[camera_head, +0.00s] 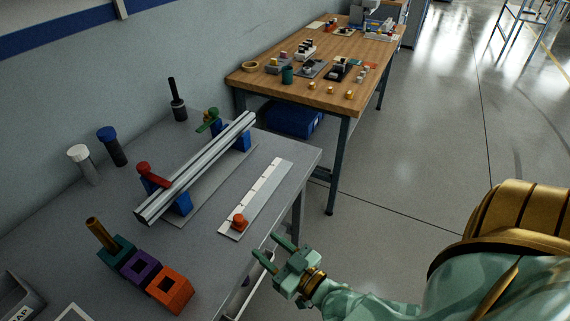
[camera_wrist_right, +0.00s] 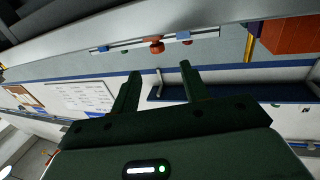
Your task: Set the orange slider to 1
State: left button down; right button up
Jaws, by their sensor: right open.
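The orange slider (camera_head: 239,221) is a round knob at the near end of a flat, light scale strip (camera_head: 264,187) on the grey table. The strip has tick marks; I cannot read its numbers. My left gripper is not in view.
An aluminium rail (camera_head: 200,165) with red and green clamps stands left of the strip. Teal, purple and orange blocks (camera_head: 172,289) sit at the near left. Black, blue and white-topped cylinders stand behind. A wooden workbench (camera_head: 310,92) is farther back; open floor lies right.

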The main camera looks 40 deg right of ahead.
jog(key=s, duration=0.4)
jog(key=shift+s+d, duration=0.2)
jog(key=shift+d, duration=0.05)
